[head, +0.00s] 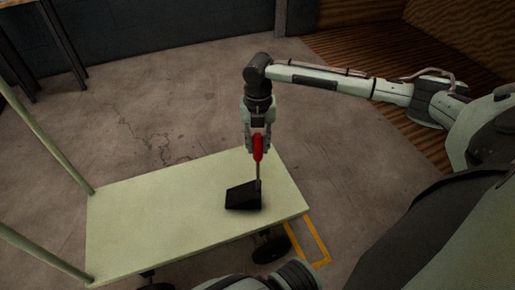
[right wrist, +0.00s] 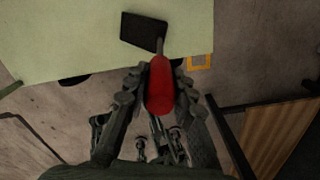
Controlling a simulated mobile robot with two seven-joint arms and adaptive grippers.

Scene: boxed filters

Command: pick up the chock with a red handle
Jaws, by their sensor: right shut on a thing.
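The chock (head: 242,196) is a dark wedge with an upright rod and a red handle (head: 258,147). It is at the right part of the pale green cart top (head: 150,215); I cannot tell whether it touches the surface. My right gripper (head: 258,146) comes down from above and is shut on the red handle. In the right wrist view the red handle (right wrist: 160,86) lies between the two fingers, with the dark block (right wrist: 143,31) of the chock beyond it over the cart top. My left gripper is not clearly in view.
The cart has pale green posts (head: 45,135) at its left and dark wheels (head: 271,246). A yellow floor marking (head: 318,246) lies at its right. The rest of the cart top is bare. A table with dark legs (head: 62,45) stands at the upper left.

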